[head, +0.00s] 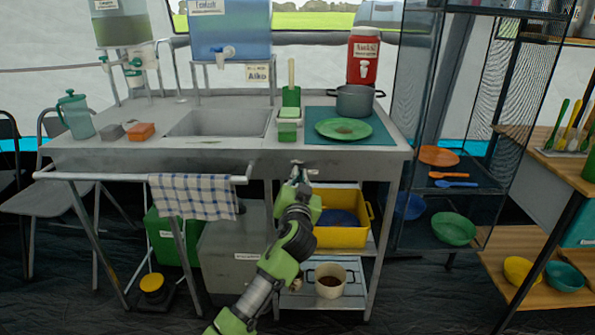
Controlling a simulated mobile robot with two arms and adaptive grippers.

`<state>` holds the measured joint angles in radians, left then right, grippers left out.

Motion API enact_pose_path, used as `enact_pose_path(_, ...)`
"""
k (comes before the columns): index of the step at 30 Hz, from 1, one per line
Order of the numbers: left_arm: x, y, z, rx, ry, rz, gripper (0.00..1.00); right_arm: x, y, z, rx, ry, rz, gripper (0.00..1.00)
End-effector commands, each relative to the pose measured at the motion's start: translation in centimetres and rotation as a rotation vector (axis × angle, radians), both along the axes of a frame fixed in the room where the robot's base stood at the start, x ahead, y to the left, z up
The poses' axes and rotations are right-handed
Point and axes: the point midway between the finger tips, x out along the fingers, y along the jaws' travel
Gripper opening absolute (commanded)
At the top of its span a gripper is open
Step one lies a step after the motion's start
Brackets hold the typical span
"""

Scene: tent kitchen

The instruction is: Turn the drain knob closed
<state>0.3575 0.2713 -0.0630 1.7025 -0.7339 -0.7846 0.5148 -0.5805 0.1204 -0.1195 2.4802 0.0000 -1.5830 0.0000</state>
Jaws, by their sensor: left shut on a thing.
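The grey metal sink counter (90,158) stands in front of me with its rectangular basin (218,124). My left arm reaches up from the bottom middle to the counter's front face. My left gripper (299,173) is just below the front edge, right of the basin, and is shut on a small part there, which looks like the drain knob. The gripper hides most of the knob, so I cannot tell how far it is turned. My right gripper is not in view.
A checked towel (192,195) hangs on the front rail (110,177), left of my gripper. A yellow crate (338,236) and a cream pot (330,281) sit on shelves below. A green plate (344,128) and a grey pot (355,100) stand on the counter's right side.

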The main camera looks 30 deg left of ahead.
Motion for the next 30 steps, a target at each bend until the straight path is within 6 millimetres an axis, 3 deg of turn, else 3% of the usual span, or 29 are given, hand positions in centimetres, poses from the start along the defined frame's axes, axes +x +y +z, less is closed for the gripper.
enact_pose_path(4, 0.1, -0.3, 0.1, 0.112, 0.073, -0.001, 0.0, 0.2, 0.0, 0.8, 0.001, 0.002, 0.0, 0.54)
enact_pose_path(6, 0.2, -0.3, 0.0, 0.17, 0.109, 0.001, 0.0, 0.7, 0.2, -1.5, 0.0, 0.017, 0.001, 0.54)
enact_pose_path(15, 0.4, -0.8, -0.4, 0.413, 0.258, -0.002, 0.0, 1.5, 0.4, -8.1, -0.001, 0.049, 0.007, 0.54)
enact_pose_path(30, 0.6, -1.1, -1.3, 0.803, 0.496, -0.002, 0.0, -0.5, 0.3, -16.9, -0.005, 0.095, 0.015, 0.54)
